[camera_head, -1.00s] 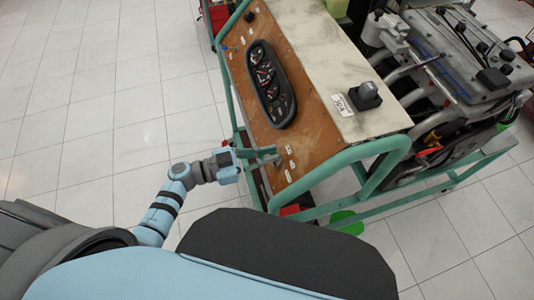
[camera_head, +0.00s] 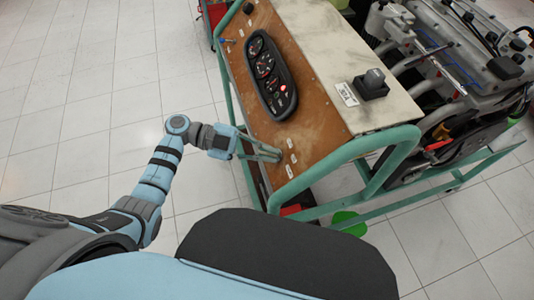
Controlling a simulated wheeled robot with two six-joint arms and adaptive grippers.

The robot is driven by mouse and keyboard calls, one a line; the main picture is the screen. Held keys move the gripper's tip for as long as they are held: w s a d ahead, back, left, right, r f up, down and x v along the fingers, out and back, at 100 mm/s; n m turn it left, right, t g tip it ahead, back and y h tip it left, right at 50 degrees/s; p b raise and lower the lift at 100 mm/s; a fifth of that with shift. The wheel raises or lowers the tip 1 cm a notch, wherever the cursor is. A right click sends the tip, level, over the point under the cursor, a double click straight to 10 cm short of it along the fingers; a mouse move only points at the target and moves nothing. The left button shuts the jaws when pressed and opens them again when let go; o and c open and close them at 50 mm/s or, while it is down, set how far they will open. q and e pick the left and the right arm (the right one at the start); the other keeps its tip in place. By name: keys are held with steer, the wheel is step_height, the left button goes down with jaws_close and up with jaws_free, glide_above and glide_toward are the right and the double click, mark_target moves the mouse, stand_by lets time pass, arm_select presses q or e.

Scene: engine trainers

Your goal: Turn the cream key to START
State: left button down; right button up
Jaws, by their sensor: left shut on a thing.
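The brown sloping panel (camera_head: 238,75) of the engine trainer carries a black gauge cluster (camera_head: 284,108), with a small red lamp (camera_head: 283,88) lit on it. My left gripper (camera_head: 279,155) reaches in from the left to the panel's lower end. Its fingers are shut on the cream key at the panel face. The key itself is too small and covered by the fingertips to make out, so I cannot tell its turn position. My right gripper is not in view.
A green tube frame (camera_head: 340,158) runs around the panel close to my left gripper. A black box (camera_head: 371,84) sits on the cream top (camera_head: 318,50). The engine (camera_head: 450,50) stands at the right. The tiled floor (camera_head: 100,90) at left is clear.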

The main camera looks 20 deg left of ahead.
arm_select(q)
steer(key=m+g+b, duration=0.1)
steer(key=m, duration=0.1)
steer(key=m+g+y+b, duration=0.1)
steer(key=m+g+y, duration=0.1)
steer(key=m, duration=0.1)
steer(key=shift+s+a+f+m+b, duration=0.1)
steer(key=shift+s+f+m+b, duration=0.2)
steer(key=shift+b, duration=0.1)
steer(key=c, duration=1.7)
jaws_free()
steer(key=shift+w, duration=0.1)
steer(key=v, duration=1.2)
steer(key=shift+w+r, duration=0.15)
steer(key=shift+r, duration=0.1)
